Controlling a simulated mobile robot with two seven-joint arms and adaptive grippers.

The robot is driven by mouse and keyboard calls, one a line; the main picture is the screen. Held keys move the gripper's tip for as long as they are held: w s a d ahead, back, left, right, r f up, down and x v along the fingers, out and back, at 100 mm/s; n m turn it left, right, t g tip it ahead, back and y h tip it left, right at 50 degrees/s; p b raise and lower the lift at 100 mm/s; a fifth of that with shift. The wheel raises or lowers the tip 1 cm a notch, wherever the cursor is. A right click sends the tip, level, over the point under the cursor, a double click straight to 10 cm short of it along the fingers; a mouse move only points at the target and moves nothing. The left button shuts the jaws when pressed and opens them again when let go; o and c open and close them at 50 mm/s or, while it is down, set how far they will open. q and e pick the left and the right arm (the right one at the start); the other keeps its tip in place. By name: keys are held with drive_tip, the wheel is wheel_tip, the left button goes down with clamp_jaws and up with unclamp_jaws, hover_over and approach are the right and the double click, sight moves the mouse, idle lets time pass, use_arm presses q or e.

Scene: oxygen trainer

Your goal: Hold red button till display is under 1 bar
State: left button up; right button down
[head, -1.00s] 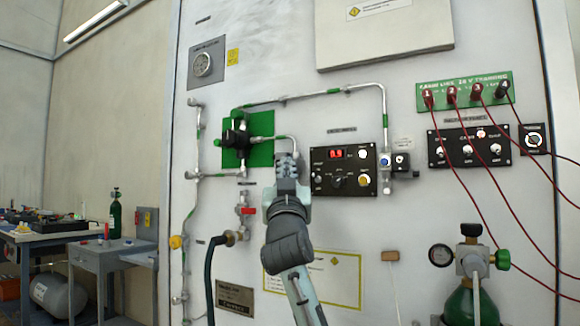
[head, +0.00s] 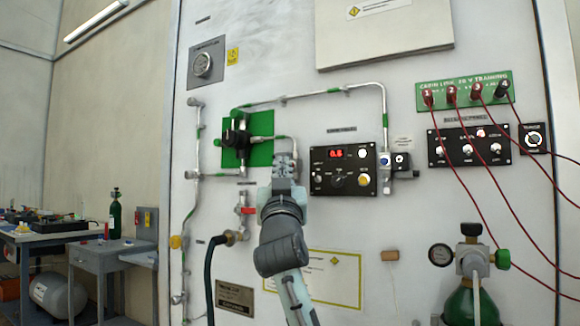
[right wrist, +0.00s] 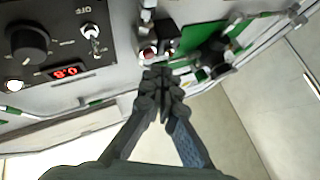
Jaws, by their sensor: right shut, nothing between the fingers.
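The red digital display (head: 336,154) is lit on the black control panel (head: 325,184) and appears to read 0.8. It shows upside down in the right wrist view (right wrist: 66,71). My right gripper (head: 285,158) is shut and empty, in front of the wall just left of that panel. In the right wrist view its closed fingertips (right wrist: 158,71) are close to a small reddish round part, likely the red button (right wrist: 147,52). I cannot tell whether they touch it. In the head view my gripper hides that spot. My left gripper is out of view.
A green plate with a black regulator (head: 235,139) and metal pipes are left of my gripper. A red valve handle (head: 249,211) is below it. Red cables hang from a green terminal strip (head: 464,91) at right. A green cylinder (head: 472,303) stands at lower right.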

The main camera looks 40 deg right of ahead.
drive_tip(key=a, duration=0.1)
drive_tip(key=s+a, duration=0.1)
drive_tip(key=a, duration=0.1)
drive_tip(key=s+a, duration=0.1)
drive_tip(key=shift+a, duration=0.3)
idle(0.4)
